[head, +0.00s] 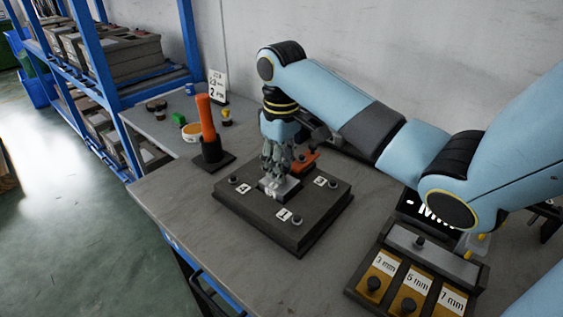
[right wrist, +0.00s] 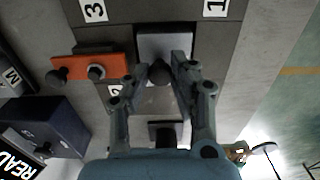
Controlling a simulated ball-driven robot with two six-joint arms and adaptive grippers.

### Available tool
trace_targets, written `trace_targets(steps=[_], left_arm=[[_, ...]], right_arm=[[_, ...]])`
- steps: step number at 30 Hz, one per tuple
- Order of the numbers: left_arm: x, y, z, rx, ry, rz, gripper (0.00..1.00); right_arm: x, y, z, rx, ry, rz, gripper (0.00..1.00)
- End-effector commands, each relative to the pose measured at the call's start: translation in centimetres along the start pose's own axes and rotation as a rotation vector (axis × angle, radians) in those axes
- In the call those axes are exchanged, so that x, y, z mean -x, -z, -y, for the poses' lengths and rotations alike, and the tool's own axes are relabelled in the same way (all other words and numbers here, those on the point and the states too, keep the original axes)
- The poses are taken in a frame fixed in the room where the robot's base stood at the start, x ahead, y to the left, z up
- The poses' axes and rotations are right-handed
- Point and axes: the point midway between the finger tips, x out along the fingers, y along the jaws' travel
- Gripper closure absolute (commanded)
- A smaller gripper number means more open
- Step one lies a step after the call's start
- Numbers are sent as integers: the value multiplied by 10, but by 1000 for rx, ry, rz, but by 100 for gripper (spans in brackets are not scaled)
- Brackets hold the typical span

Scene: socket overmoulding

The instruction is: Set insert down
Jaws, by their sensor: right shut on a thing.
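My right gripper (head: 277,172) points down over the middle of a dark square mould block (head: 297,240) with numbered labels and black knobs. The insert (head: 283,190) is a light grey metal block under the fingers. In the right wrist view, the two fingers (right wrist: 162,75) are shut on the dark knob of the grey insert (right wrist: 165,43). The insert is at the middle of the mould block (right wrist: 125,12); I cannot tell whether it rests on it or hangs just above. The fingers hide part of it. My left gripper is out of view.
An orange bolted clamp (right wrist: 88,67) sits close beside the insert. A case with 3, 5 and 7 mm blocks (head: 410,290) stands at the right front. An orange-handled tool (head: 206,118) stands in a black base at left. Bare tabletop (head: 185,205) lies left of the block.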

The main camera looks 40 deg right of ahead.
Motion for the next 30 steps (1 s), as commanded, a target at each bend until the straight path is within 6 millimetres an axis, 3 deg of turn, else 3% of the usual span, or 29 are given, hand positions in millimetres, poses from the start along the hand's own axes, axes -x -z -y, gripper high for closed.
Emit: trace_targets(steps=[4, 10, 11, 16, 25, 30], left_arm=[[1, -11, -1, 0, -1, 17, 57], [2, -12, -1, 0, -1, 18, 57], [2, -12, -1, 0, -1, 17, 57], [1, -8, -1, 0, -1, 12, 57], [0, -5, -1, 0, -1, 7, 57], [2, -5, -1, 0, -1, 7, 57]], right_arm=[[0, 1, 0, 0, 0, -2, 100], [-2, 0, 0, 0, 0, -1, 100], [-3, 0, 0, 0, 1, 1, 76], [-3, 0, 0, 0, 1, 0, 54], [-1, 0, 0, 0, 0, -1, 54], [20, 1, -1, 1, -1, -4, 54]])
